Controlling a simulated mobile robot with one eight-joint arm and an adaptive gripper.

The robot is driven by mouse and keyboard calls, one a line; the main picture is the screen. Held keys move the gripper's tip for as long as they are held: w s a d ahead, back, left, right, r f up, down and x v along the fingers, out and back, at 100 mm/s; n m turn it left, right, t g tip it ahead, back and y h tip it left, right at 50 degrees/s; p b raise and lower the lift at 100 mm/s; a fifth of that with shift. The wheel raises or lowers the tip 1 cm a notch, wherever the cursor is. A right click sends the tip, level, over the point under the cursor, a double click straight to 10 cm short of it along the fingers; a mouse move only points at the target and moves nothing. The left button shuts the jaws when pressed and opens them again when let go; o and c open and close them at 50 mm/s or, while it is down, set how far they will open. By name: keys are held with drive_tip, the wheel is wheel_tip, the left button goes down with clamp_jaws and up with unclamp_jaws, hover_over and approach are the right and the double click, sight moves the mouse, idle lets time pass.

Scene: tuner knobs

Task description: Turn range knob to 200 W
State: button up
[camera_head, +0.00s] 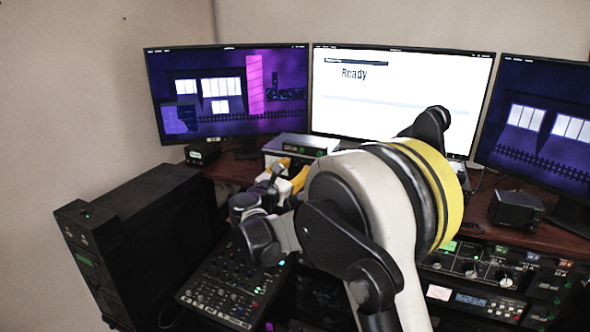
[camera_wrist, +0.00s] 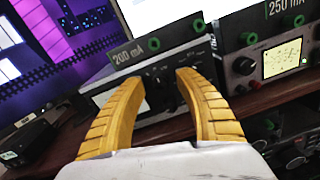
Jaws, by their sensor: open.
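My gripper (camera_wrist: 160,80) is open, with its two yellow ribbed fingers apart in the wrist view. It points at the front of a grey box (camera_wrist: 182,36) with a label reading "200 mA" and green terminals on top. A dark knob (camera_wrist: 163,82) on that front shows between the fingertips. I see no grip on it; contact with a finger is unclear. Its pointer and scale marks cannot be read. In the head view the box (camera_head: 300,142) stands below the monitors, and my gripper (camera_head: 291,173) is in front of it, partly hidden by my arm.
A second instrument (camera_wrist: 265,60) labelled "250 mA" stands to the right in the wrist view. A small black box (camera_wrist: 28,142) is at the left. Monitors (camera_head: 228,95) stand behind. A mixer panel (camera_head: 222,288) and a black tower (camera_head: 140,235) lie below left.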

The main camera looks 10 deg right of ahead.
clamp_jaws()
drive_tip(key=shift+m, duration=0.3)
drive_tip(key=m, duration=0.3)
drive_tip(key=shift+p, duration=0.3)
drive_tip(key=shift+m+y, duration=0.3)
drive_tip(key=shift+m, duration=1.7)
unclamp_jaws()
drive_tip(key=shift+s, duration=0.1)
